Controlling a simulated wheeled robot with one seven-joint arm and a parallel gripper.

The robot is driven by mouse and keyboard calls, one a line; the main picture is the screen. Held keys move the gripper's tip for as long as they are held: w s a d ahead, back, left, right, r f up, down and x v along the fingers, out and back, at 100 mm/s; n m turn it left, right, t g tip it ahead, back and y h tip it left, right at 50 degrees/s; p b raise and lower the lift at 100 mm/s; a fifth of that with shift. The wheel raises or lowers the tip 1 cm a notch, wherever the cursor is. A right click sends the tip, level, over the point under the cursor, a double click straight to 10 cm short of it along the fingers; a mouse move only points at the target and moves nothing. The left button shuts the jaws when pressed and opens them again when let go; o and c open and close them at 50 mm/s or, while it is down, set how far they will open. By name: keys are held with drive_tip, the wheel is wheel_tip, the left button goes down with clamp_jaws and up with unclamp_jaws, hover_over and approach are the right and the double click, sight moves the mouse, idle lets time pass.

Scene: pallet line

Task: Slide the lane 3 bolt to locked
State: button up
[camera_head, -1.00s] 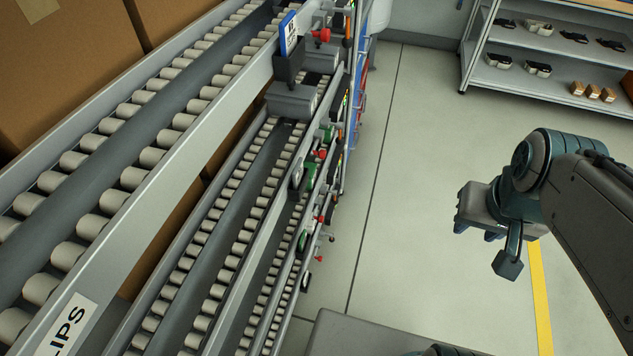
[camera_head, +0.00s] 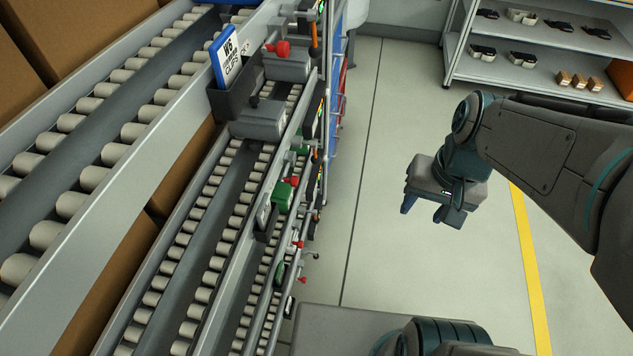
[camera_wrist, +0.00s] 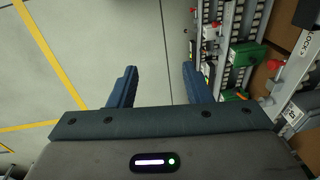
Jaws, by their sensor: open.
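The roller lanes' end hardware runs down the right side of the rack in the head view. Red knobs show there: one at the top (camera_head: 279,48) and one beside a green block (camera_head: 283,195). Which of these is the lane 3 bolt I cannot tell. In the wrist view a red knob (camera_wrist: 274,64) and a green block (camera_wrist: 246,54) show at the right. My gripper (camera_head: 422,211) is open and empty over the bare floor, well to the right of the rack. Its two blue fingers (camera_wrist: 156,90) stand apart in the wrist view, with only floor between them.
The rack's sloping roller lanes (camera_head: 110,154) fill the left, with large brown boxes behind. A blue-and-white sign (camera_head: 229,55) stands on the rack. A shelf (camera_head: 520,72) with small parts stands at the back right. The floor between rack and shelf is clear.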

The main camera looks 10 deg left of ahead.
drive_tip(key=w+a+f+m+y+b, duration=0.35)
drive_tip(key=f+m+y+b, duration=0.35)
drive_tip(key=f, duration=0.8)
drive_tip(key=w+a+f+m+y+b, duration=0.35)
drive_tip(key=f+b, duration=0.65)
drive_tip(key=f, duration=0.6)
drive_tip(key=w+a+f+m+y+b, duration=0.2)
drive_tip(key=w+f+m+y+b, duration=0.35)
drive_tip(key=f, duration=0.95)
drive_tip(key=a+m+b, duration=0.1)
drive_tip(key=a+b, duration=0.5)
drive_tip(key=a, duration=0.8)
drive_tip(key=shift+s+y, duration=0.2)
drive_tip(key=shift+y, duration=0.2)
